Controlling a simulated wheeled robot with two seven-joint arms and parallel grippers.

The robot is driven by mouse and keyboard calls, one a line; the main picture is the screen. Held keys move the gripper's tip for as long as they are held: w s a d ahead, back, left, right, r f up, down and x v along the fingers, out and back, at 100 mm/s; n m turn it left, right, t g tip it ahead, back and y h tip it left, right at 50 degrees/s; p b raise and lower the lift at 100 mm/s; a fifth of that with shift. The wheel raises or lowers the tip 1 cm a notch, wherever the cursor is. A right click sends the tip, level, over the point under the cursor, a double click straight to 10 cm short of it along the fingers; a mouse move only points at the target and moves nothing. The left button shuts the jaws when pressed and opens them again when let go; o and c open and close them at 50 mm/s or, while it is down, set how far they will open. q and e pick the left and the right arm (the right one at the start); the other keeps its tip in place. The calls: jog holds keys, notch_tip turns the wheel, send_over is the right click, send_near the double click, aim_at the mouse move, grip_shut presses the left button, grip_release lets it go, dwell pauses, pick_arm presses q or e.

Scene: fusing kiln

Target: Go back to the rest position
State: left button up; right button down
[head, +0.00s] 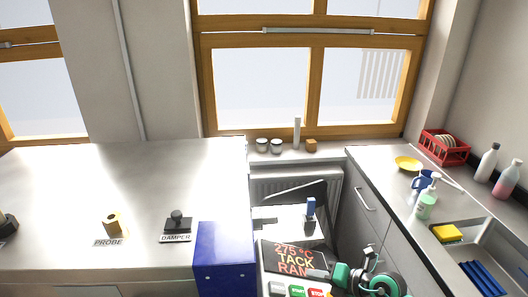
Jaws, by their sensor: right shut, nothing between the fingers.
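My right gripper (318,275) is low in the head view, right of centre, with green and dark arm parts behind it. It is shut and empty, in front of the kiln's dark display panel (285,252). The display reads 275 °C, TACK and a partly covered third line. Below it are a green START button (297,291) and a red STOP button (318,293), cut close by the frame's bottom edge. I cannot tell whether the gripper touches the panel. My left gripper is not in view.
A blue box-like body (225,262) stands left of the panel. The left counter (120,185) carries a PROBE knob (112,223) and a DAMPER knob (177,221). The right counter holds a sink (505,240), a soap bottle (427,204), a blue mug (421,181) and a red rack (443,148).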

notch_tip(320, 180, up, 11)
jog(key=s+m+t+y, duration=0.1)
jog(key=s+m+t, duration=0.1)
jog(key=m+t, duration=0.7)
jog(key=s+d+m+t+h, duration=0.25)
jog(key=d+m+h, duration=0.55)
jog(key=m+h, duration=0.5)
jog(key=s+d+f+m+g+h, duration=0.2)
jog(key=s+d+f+m+g, duration=0.1)
jog(key=s+f+m+g, duration=0.65)
jog(key=s+a+f+g+y, duration=0.2)
jog(key=s+a+f+g, duration=0.1)
jog(key=s, duration=0.4)
jog(key=s+a+f+g+y, duration=0.2)
jog(key=s+a+f+g, duration=0.15)
jog(key=s, duration=0.45)
notch_tip(320, 180, down, 32)
jog(key=n+g, duration=0.1)
jog(key=s+d+f, duration=0.2)
jog(key=s+f, duration=0.7)
jog(key=s+d+f+g, duration=0.1)
jog(key=s+d+f, duration=0.1)
jog(key=s+f, duration=0.8)
jog(key=shift+s, duration=0.15)
